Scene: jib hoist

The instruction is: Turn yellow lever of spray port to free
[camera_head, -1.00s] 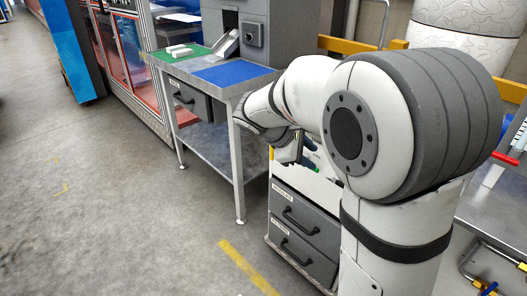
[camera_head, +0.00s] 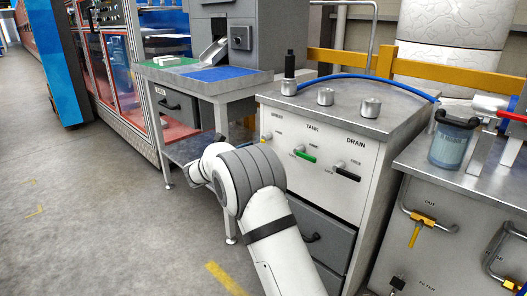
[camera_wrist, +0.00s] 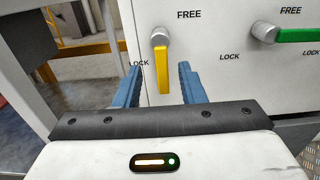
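The yellow lever (camera_wrist: 162,72) hangs straight down from its round grey pivot on the white panel (camera_wrist: 215,80), in the wrist view. FREE is printed up and right of the pivot. A LOCK label at the lower left is partly covered by a finger. My gripper (camera_wrist: 159,67) is open, its two blue fingers on either side of the lever in the picture. I cannot tell whether they touch it. In the head view, the spray port knob (camera_head: 267,136) shows beneath the SPRAY label; my arm hides my gripper and the lever there.
Right of it, a green lever (camera_head: 305,156) and a black lever (camera_head: 346,174) point sideways under TANK and DRAIN. A blue hose (camera_head: 370,77) arches over the cabinet top. A steel table (camera_head: 212,85) stands at left. Drawers lie below the panel.

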